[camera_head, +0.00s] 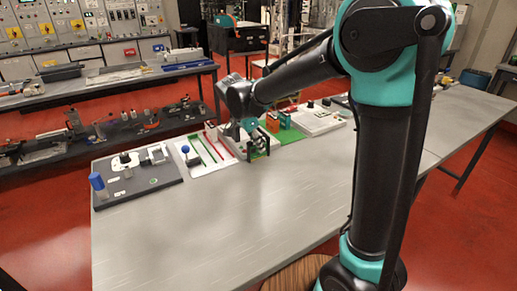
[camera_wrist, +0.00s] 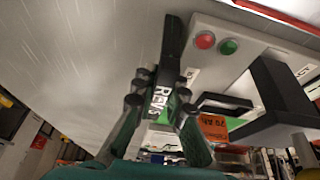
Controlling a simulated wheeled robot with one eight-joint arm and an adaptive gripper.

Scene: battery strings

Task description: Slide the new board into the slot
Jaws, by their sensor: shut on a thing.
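My gripper (camera_head: 257,148) is over the table, beside the light grey unit at the middle of the far row. In the wrist view my gripper (camera_wrist: 155,105) is shut on a thin dark board (camera_wrist: 161,92) with white lettering that seems to read "REV" and a green part near its lower end. The board stands edge-on between the fingers, next to a white unit (camera_wrist: 208,60) with a red and a green button. A black raised frame (camera_wrist: 268,90) stands on that unit, to the right of the board. I cannot make out the slot's opening, nor whether the board touches the unit.
A dark plate (camera_head: 135,185) with a blue-topped post lies at the left of the table (camera_head: 250,215). A white tray (camera_head: 213,158) with red and green strips is beside it. Orange and green blocks (camera_head: 280,118) and a white panel (camera_head: 320,122) stand right. The front is clear.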

